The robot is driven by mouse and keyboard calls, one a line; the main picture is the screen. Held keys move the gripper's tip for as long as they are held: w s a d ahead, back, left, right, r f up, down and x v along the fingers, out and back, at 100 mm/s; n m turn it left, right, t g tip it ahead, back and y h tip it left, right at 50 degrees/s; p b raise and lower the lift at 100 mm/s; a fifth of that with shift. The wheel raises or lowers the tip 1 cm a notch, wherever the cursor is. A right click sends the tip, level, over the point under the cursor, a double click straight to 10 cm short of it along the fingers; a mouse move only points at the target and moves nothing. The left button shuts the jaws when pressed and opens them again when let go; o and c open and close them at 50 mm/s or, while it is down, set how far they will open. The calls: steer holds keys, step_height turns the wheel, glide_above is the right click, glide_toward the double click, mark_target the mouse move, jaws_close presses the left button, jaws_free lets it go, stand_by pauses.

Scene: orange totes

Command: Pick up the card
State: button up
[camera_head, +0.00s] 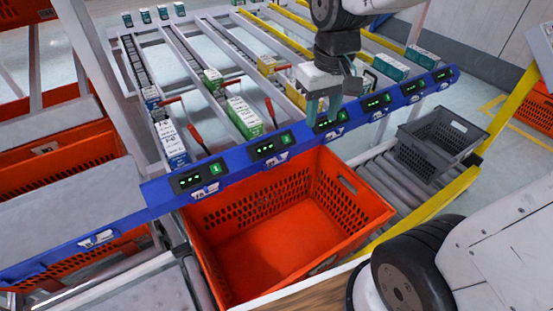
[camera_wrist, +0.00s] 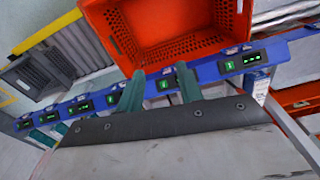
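Small white label cards show along the front of the blue rail (camera_head: 230,164), one at the left module (camera_head: 206,191) and one at the middle module (camera_head: 277,159). I cannot tell which one is the task's card. My gripper (camera_head: 324,108) hangs over the rail near a lit display. In the wrist view my gripper (camera_wrist: 159,82) has two teal fingers spread apart, with the blue rail (camera_wrist: 210,73) and a green display visible between and beyond them. No object shows between the fingers.
An orange tote (camera_head: 345,218), empty, stands below the rail. A grey crate (camera_head: 440,140) sits on the rollers at right. Boxes stand in the sloped lanes behind the rail, including a white-green box (camera_head: 243,117) and a white-blue box (camera_head: 170,143). Red levers (camera_head: 195,138) stick up between lanes.

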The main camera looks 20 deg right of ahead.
steer(key=w+a+f, duration=0.1)
steer(key=w+f, duration=0.8)
steer(key=w, duration=0.1)
steer(key=n, duration=0.1)
glide_above(280, 157)
steer(key=shift+g, duration=0.4)
step_height(280, 157, down, 13)
steer(key=shift+w+d, duration=0.1)
steer(key=shift+d, duration=0.05)
step_height(280, 157, down, 8)
steer(key=shift+f, duration=0.1)
jaws_close()
